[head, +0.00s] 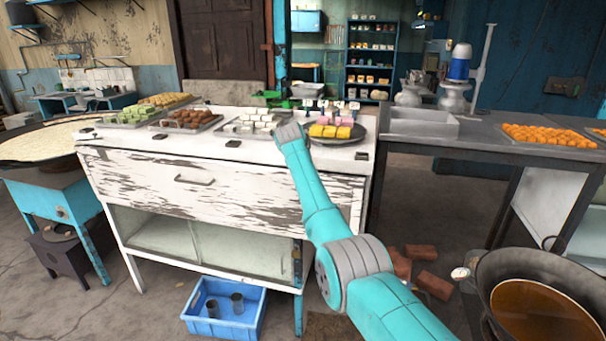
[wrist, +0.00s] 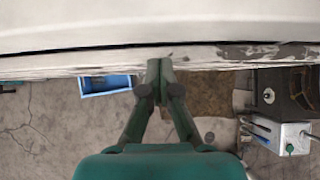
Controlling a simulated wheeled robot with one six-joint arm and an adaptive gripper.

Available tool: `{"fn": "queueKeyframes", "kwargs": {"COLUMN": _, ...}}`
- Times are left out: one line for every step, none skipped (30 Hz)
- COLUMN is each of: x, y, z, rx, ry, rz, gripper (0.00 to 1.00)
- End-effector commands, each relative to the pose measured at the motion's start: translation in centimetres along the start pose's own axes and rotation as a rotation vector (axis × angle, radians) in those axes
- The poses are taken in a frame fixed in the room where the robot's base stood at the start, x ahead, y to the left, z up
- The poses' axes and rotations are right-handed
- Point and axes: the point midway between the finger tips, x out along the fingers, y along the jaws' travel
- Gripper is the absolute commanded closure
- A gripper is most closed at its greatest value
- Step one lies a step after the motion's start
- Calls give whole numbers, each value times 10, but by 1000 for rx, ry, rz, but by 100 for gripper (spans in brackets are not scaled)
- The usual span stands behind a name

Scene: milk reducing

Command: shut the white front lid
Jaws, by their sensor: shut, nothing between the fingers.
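The white front lid (head: 240,188) is the wide, peeling panel on the front of the white cabinet (head: 100,135), with a grey handle (head: 194,180) left of its middle. It hangs nearly upright below the cabinet top. In the wrist view, a thin dark line separates the top from the lid's edge (wrist: 110,62). My gripper (wrist: 160,68) is shut and empty, with its fingertips at or just in front of that edge; I cannot tell if they touch. In the head view my arm hides the gripper and the lid's right part.
Trays of sweets (head: 187,119) stand on the cabinet top. A blue crate (head: 224,309) with cups is on the floor below. A wok of oil (head: 545,308) is at the right front, near loose bricks (head: 436,285). A round griddle (head: 40,143) is at the left.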

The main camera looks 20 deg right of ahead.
Motion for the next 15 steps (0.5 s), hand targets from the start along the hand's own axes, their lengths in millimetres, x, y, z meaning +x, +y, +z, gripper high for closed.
{"fn": "queueKeyframes", "kwargs": {"x": 2, "y": -1, "z": -2, "rx": -1, "ry": 4, "rz": -2, "gripper": 100}}
{"fn": "queueKeyframes", "kwargs": {"x": 2, "y": -1, "z": -2, "rx": -1, "ry": 4, "rz": -2, "gripper": 100}}
{"fn": "queueKeyframes", "kwargs": {"x": 2, "y": -1, "z": -2, "rx": -1, "ry": 5, "rz": -2, "gripper": 100}}
{"fn": "queueKeyframes", "kwargs": {"x": 2, "y": -1, "z": -3, "rx": -1, "ry": 5, "rz": -2, "gripper": 100}}
{"fn": "queueKeyframes", "kwargs": {"x": 2, "y": -1, "z": -3, "rx": -1, "ry": 5, "rz": -2, "gripper": 100}}
{"fn": "queueKeyframes", "kwargs": {"x": 2, "y": -1, "z": -3, "rx": -1, "ry": 5, "rz": -2, "gripper": 100}}
{"fn": "queueKeyframes", "kwargs": {"x": 2, "y": -1, "z": -3, "rx": -1, "ry": 5, "rz": -2, "gripper": 100}}
{"fn": "queueKeyframes", "kwargs": {"x": 2, "y": -1, "z": -3, "rx": -1, "ry": 5, "rz": -2, "gripper": 100}}
{"fn": "queueKeyframes", "kwargs": {"x": 2, "y": -1, "z": -3, "rx": -1, "ry": 6, "rz": -2, "gripper": 100}}
{"fn": "queueKeyframes", "kwargs": {"x": 2, "y": -1, "z": -3, "rx": -1, "ry": 6, "rz": -2, "gripper": 100}}
{"fn": "queueKeyframes", "kwargs": {"x": 2, "y": -1, "z": -3, "rx": -1, "ry": 6, "rz": -2, "gripper": 100}}
{"fn": "queueKeyframes", "kwargs": {"x": 1, "y": -1, "z": -3, "rx": -1, "ry": 6, "rz": -2, "gripper": 100}}
{"fn": "queueKeyframes", "kwargs": {"x": 0, "y": 0, "z": -3, "rx": -1, "ry": 5, "rz": -2, "gripper": 100}}
{"fn": "queueKeyframes", "kwargs": {"x": -2, "y": 0, "z": -2, "rx": -1, "ry": 4, "rz": -2, "gripper": 100}}
{"fn": "queueKeyframes", "kwargs": {"x": -5, "y": 0, "z": -2, "rx": -1, "ry": 3, "rz": -1, "gripper": 100}}
